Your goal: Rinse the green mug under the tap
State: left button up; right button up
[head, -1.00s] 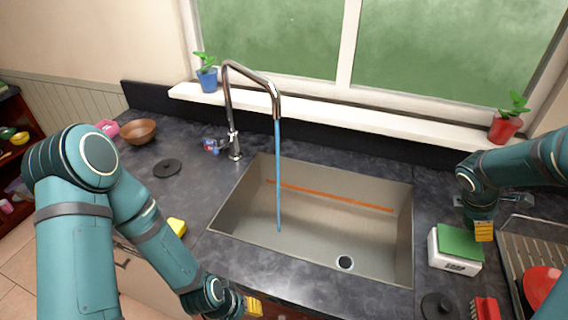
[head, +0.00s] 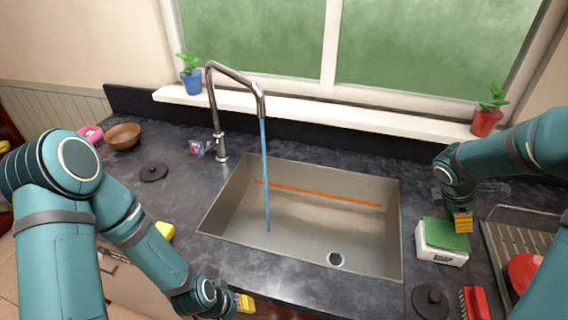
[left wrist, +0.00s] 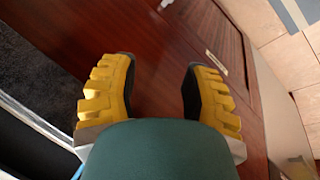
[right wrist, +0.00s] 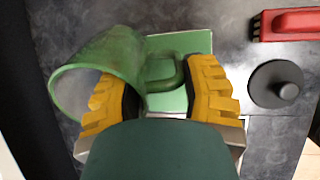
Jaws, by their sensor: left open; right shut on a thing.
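The green mug (right wrist: 98,72) shows in the right wrist view, its open rim facing the lower left and its handle (right wrist: 165,75) between my right fingers. My right gripper (right wrist: 165,105) is shut on the mug. In the head view this gripper (head: 462,222) is just above and behind the soap box, and I cannot make out the mug there. The tap (head: 235,80) is running; a blue stream of water (head: 265,175) falls into the left part of the sink (head: 300,240). My left gripper (left wrist: 160,95) is open and empty, low at the counter's front edge.
The white soap box (head: 442,245) with a green top stands right of the sink. A drying rack (head: 495,250), a black lid (head: 430,300) and a red brush (head: 473,303) are near it. Potted plants stand on the sill (head: 330,110). The sink holds no dishes.

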jog(key=shift+s+a+b, duration=0.4)
jog(key=shift+s+a, duration=0.35)
jog(key=shift+s, duration=0.2)
jog(key=shift+s+a+b, duration=0.35)
jog(key=shift+s+a, duration=0.4)
jog(key=shift+s, duration=0.15)
pick_arm(q)
jog(key=shift+s+a+f+b, duration=0.1)
jog(key=shift+s+f+b, duration=0.1)
jog(key=shift+f, duration=0.3)
jog(key=shift+s+a+f+b, duration=0.1)
jog(key=shift+s+f, duration=0.1)
jog(key=shift+f, duration=0.3)
pick_arm(e)
jog(key=shift+s+a, duration=0.9)
jog(key=shift+s, duration=0.2)
pick_arm(q)
jog(key=r+p, duration=0.1)
jog(key=p, duration=0.1)
jog(key=shift+w+d+r+p, duration=0.1)
jog(key=shift+w+r+p, duration=0.1)
jog(key=shift+r+p, duration=0.2)
pick_arm(e)
jog(key=s+a+r, duration=0.1)
jog(key=r, duration=0.1)
jog(key=s+a+r, duration=0.1)
jog(key=a, duration=0.1)
jog(key=shift+s+a+r, duration=0.15)
jog(key=shift+s+r, duration=0.05)
jog(key=shift+r, duration=0.15)
